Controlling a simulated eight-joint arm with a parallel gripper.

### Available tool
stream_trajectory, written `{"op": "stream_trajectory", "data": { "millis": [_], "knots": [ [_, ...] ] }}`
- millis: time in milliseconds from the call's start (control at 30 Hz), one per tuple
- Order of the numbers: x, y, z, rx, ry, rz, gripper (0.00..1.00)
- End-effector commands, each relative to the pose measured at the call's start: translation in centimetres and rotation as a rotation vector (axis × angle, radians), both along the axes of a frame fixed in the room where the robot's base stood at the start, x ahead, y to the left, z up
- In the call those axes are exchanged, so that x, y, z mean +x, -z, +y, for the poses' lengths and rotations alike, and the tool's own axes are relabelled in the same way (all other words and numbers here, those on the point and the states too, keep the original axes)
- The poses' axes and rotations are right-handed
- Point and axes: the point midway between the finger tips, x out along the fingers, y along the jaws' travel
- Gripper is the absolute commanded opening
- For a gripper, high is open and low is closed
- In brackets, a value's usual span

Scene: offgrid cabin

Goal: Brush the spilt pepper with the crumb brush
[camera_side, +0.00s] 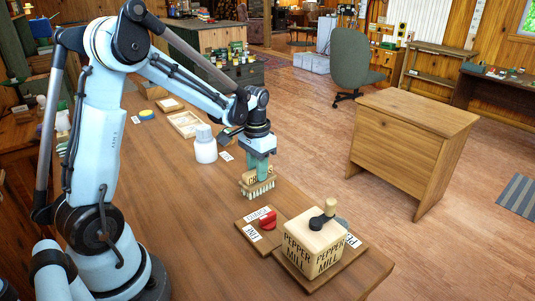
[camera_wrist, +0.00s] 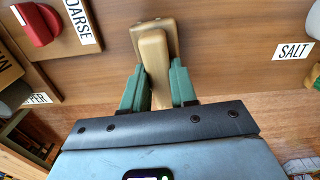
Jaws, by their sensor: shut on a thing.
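The crumb brush (camera_side: 257,187) has a pale wooden body with dark lettering and light bristles pointing down. Its wooden handle (camera_wrist: 153,62) shows in the wrist view between the green fingers. My gripper (camera_side: 263,170) is shut on the handle, and its fingers also show in the wrist view (camera_wrist: 157,88). The brush is upright over the wooden table, left of and behind the pepper mill; I cannot tell whether the bristles touch the wood. I cannot make out any spilt pepper in either view.
The pepper mill (camera_side: 314,246), a pale box with a crank, stands on a board near the table's front edge. Beside it is a red knob (camera_side: 268,219) with COARSE and FINE labels. A white jar (camera_side: 205,150) and a wooden tray (camera_side: 184,124) stand farther back.

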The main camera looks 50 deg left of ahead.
Motion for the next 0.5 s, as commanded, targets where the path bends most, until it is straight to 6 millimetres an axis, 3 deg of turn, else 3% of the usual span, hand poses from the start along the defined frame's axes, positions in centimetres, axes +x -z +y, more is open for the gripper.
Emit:
{"op": "stream_trajectory", "data": {
  "millis": [267,500],
  "knots": [
    [2.6,0.1,0.0,0.0,0.001,0.0,0.0],
    [0.1,-0.1,0.0,0.0,-0.001,0.0,0.0]
  ]
}}
